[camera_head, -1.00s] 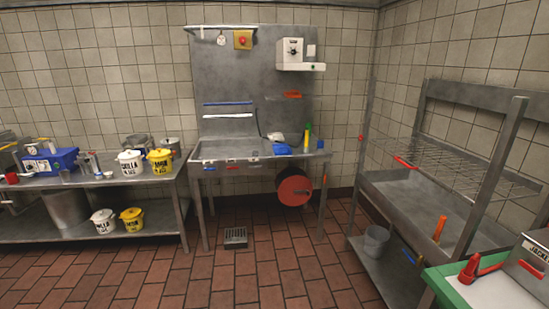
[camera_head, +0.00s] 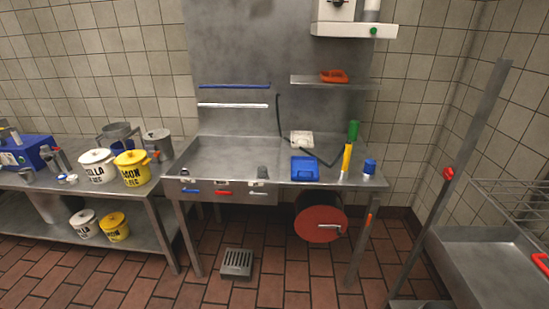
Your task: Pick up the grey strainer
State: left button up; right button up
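I cannot pick out a grey strainer for certain. Two grey metal vessels stand at the back of the left steel table, a wider one (camera_head: 120,133) with a handle and a narrower one (camera_head: 158,142). At this size I cannot tell whether either is a strainer. Neither of my grippers is in view.
A steel sink table (camera_head: 245,150) stands ahead, holding a blue item (camera_head: 305,168) and green and yellow bottles. White (camera_head: 97,166) and yellow (camera_head: 133,168) buckets sit on the left table (camera_head: 60,190). A steel basin (camera_head: 490,262) stands at right.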

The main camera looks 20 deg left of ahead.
aim_at(262, 170)
jog(key=i+l+u, duration=0.1)
jog(key=i+u, duration=0.35)
jog(key=i+l+u, duration=0.2)
jog(key=i+u, duration=0.2)
jog(key=i+l+u, duration=0.3)
jog(key=u, duration=0.15)
jog(key=i+l+u, duration=0.25)
jog(key=l+u, duration=0.15)
